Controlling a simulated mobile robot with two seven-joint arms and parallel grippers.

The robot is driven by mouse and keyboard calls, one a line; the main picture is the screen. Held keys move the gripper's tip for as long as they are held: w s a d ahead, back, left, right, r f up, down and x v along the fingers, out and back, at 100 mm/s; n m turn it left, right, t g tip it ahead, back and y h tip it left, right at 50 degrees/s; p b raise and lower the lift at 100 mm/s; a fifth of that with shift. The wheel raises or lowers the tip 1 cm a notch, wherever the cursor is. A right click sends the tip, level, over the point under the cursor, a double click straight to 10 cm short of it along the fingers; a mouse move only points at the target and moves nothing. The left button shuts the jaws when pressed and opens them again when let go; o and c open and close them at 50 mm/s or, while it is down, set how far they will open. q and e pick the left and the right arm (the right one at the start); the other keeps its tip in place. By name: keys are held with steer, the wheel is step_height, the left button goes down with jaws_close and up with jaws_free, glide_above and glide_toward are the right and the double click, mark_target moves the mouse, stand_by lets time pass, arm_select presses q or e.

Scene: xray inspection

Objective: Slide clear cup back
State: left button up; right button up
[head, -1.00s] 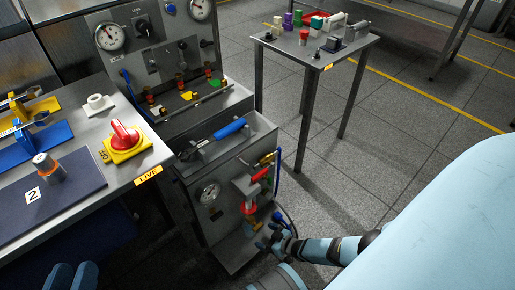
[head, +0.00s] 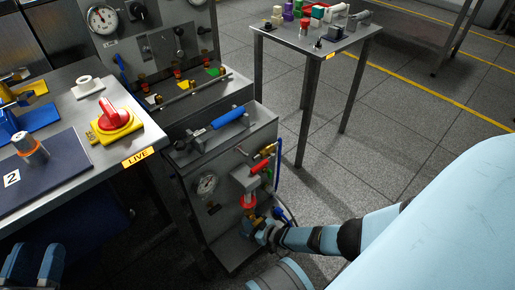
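I cannot make out a clear cup with certainty. A small upright grey cylinder with an orange band (head: 31,148) stands on the dark mat (head: 62,170) marked 2, on the bench at left. My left gripper (head: 36,264) is at the bottom left edge, below and in front of the bench. Two blue finger-like parts show side by side, but their tips are unclear. My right gripper (head: 265,229) is low at the front of the valve cabinet (head: 222,222), close to its lower fittings. Its fingers are small and dark there, and whether it touches anything is unclear.
A red knob on a yellow base (head: 115,118) and a white ring-shaped part (head: 87,86) sit on the bench. A blue-handled tool (head: 228,118) lies on the cabinet top. A small table (head: 330,48) with several objects stands behind. Open floor lies at right.

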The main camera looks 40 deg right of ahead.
steer(key=c, duration=0.7)
steer(key=shift+s, duration=0.15)
steer(key=shift+c, duration=0.2)
steer(key=shift+s+p, duration=0.3)
steer(key=shift+s, duration=0.3)
steer(key=shift+s+d+p, duration=0.2)
steer(key=shift+s+p, duration=0.3)
steer(key=shift+s, duration=1.25)
steer(key=o, duration=0.8)
